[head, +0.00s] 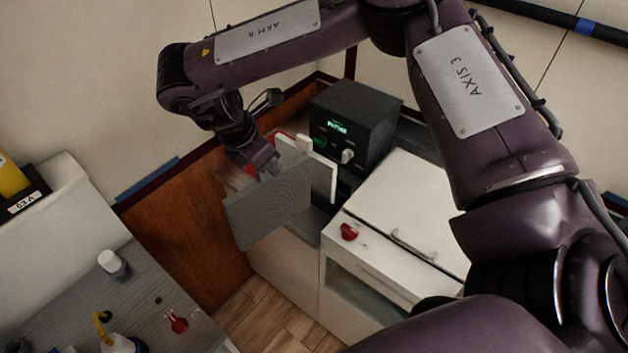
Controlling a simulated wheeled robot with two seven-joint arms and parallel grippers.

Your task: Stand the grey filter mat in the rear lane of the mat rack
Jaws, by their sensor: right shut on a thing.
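The grey filter mat (268,207) is a flat, ribbed rectangular panel, held tilted in the middle of the head view. My right gripper (267,174) is shut on its upper edge, with the arm reaching in from the right and over the top. The mat hangs in front of the counter with the black box. A white upright panel (322,176) and a red part stand just behind the mat. They may belong to the mat rack, but the mat and gripper hide most of that area, so I cannot make out the lanes. My left gripper is not in view.
A black box (352,122) with a green display and knob stands behind. A white cabinet (405,215) with a red knob (349,231) is to the right. A brown wood panel (185,235) stands left. A grey counter (70,290) at lower left holds a white cylinder (112,263).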

